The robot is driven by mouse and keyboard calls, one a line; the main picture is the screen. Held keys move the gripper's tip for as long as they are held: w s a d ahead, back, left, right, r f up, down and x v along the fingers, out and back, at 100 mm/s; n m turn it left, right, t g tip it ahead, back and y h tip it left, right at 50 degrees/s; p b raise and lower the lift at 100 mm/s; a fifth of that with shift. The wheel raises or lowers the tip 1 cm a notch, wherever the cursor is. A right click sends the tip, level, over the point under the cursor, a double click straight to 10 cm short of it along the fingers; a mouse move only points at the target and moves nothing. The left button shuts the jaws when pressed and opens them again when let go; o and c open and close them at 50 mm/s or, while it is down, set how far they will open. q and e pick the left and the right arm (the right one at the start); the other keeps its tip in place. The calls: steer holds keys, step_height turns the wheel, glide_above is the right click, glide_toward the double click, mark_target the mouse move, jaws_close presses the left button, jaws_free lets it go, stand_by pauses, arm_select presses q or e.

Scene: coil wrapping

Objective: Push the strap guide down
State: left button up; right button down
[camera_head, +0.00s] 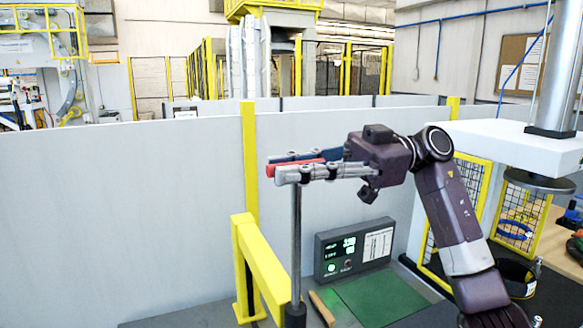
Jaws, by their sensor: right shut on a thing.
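My right gripper (284,168) reaches in from the right at mid-height, its fingers pointing left. It is shut on a red bar (308,163) that shows between its two fingers. A thin upright metal rod (296,225) rises from a dark base to just under the fingers. I cannot tell whether the red bar is joined to the rod, or which of these parts is the strap guide. The nearer finger hides part of the red bar. My left gripper is not in view.
A yellow rail (262,262) stands just left of the rod. A control box (354,250) with a green display and a green mat (380,297) lie to the right below. A wooden-looking stick (322,307) lies by the rod's base. White partition walls (120,200) stand behind.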

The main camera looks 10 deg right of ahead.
mark_target(295, 307)
step_height(295, 307, down, 21)
steer(key=b, duration=0.6)
steer(key=shift+f, duration=0.15)
steer(key=shift+s+f, duration=0.1)
steer(key=shift+f, duration=0.6)
steer(key=c, duration=2)
jaws_free()
steer(key=shift+c, duration=0.2)
steer(key=shift+o, duration=0.5)
steer(key=shift+d, duration=0.3)
steer(key=w+d, duration=0.2)
steer(key=d, duration=0.9)
steer(key=shift+w+d, duration=0.15)
steer(key=shift+w, duration=0.1)
